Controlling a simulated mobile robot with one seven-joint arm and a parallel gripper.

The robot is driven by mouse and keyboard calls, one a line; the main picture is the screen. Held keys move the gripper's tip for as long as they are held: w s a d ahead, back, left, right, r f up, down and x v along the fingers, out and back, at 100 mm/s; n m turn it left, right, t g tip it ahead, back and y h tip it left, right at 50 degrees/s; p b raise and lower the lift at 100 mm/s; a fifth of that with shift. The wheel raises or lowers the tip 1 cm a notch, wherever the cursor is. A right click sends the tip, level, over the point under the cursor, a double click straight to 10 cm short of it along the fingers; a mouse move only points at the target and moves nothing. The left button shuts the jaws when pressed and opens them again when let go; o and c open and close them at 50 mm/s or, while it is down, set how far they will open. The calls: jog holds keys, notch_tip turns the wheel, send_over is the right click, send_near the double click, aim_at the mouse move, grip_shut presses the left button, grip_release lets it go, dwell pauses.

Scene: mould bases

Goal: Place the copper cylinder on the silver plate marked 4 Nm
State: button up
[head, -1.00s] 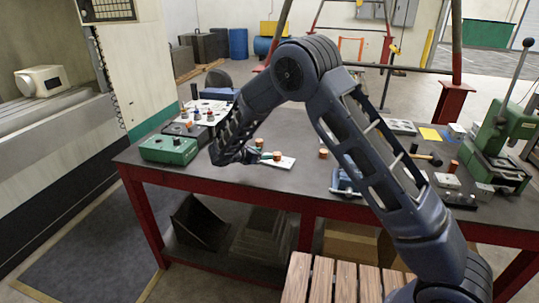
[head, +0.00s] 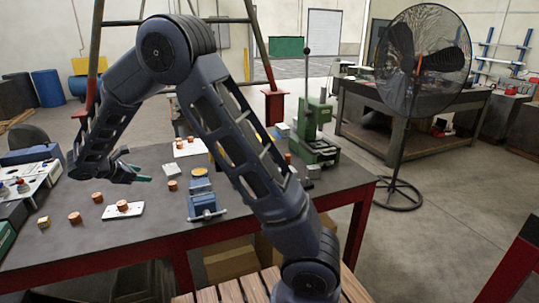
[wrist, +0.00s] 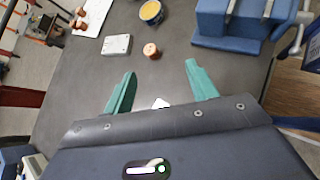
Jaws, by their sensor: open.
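Several copper cylinders stand on the dark table. One copper cylinder (head: 122,205) sits upright on a pale silver plate (head: 136,210) near the front. Others stand bare on the table, including one (head: 172,185) near a small silver block (head: 168,169). In the wrist view a copper cylinder (wrist: 151,51) stands beside a light plate or block (wrist: 116,45), apart from it. I cannot read any 4 Nm marking. My gripper (head: 137,172) is open and empty above the table, its green fingers (wrist: 160,70) spread. A small white patch (wrist: 161,103) shows between the fingers.
A blue vise (head: 203,206) stands right of the plate, with a yellow-topped round dish (head: 200,185) behind it. A white sheet (head: 188,147) with copper pieces lies farther back. A green press (head: 316,130) stands at right, a pedestal fan (head: 420,60) beyond.

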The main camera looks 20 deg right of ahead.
jog(key=s+d+r+m+g+y, duration=0.1)
jog(key=s+d+r+m, duration=0.25)
jog(key=d, duration=0.55)
jog(key=s+d+r+m+g+y, duration=0.15)
jog(key=d+r+m, duration=0.3)
jog(key=d, duration=0.55)
jog(key=s+d+r+m+g+y, duration=0.1)
jog(key=s+d+r+m+g, duration=0.2)
jog(key=d, duration=0.6)
jog(key=s+d+r+m+t+y, duration=0.1)
jog(key=s+d+m+y, duration=0.1)
jog(key=s+d+m, duration=0.4)
jog(key=s+d+r+m+t+y, duration=0.1)
jog(key=s+d+m, duration=0.5)
jog(key=s, duration=0.8)
jog(key=shift+d+r+t+y, duration=0.3)
jog(key=shift+t+y, duration=0.25)
jog(key=shift+y, duration=0.3)
